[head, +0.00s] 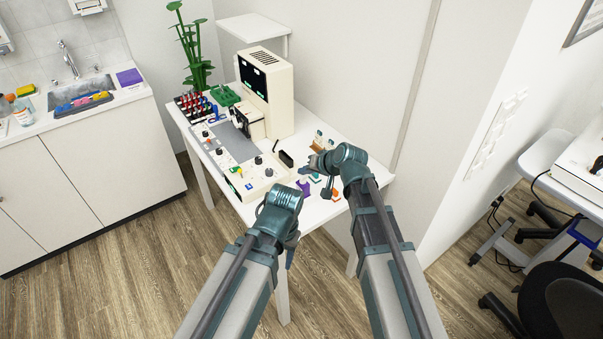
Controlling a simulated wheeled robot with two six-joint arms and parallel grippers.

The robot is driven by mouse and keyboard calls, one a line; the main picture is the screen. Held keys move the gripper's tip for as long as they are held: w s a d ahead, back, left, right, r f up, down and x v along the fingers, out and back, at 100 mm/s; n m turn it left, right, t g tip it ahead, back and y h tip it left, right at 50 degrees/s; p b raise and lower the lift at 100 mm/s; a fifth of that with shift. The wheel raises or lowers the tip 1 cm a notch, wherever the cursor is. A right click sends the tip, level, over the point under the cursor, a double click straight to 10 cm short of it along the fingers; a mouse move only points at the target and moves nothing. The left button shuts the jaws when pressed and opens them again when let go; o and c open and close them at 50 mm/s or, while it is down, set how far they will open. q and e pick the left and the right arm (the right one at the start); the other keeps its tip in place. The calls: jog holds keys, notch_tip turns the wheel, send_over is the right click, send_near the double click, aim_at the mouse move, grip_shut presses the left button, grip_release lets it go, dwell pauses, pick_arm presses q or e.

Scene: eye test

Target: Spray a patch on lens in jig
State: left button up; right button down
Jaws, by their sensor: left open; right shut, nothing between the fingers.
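My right gripper (314,166) is over the right end of the white table (262,212), pointing left. It is shut and empty. My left gripper (290,256) is lower in the picture, at the table's front edge, open and partly hidden by its own wrist. Small bottles (319,137) stand at the table's right back, behind the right gripper. I cannot make out the spray for certain.
A cream machine (278,96) stands at the table's back, with a control panel (222,152) in front. A rack of coloured bottles (190,104) and a plant (192,45) are at the left. A sink counter (125,96) is further left. A black chair (560,305) is at the lower right.

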aim_at(305, 177)
pick_arm(q)
jog(key=shift+r, duration=0.15)
pick_arm(e)
jog(key=shift+r, duration=0.2)
pick_arm(q)
notch_tip(305, 177, up, 6)
jog(key=p, duration=0.6)
pick_arm(e)
notch_tip(305, 177, up, 6)
jog(key=shift+f, duration=0.1)
pick_arm(q)
grip_shut()
dwell(1.6)
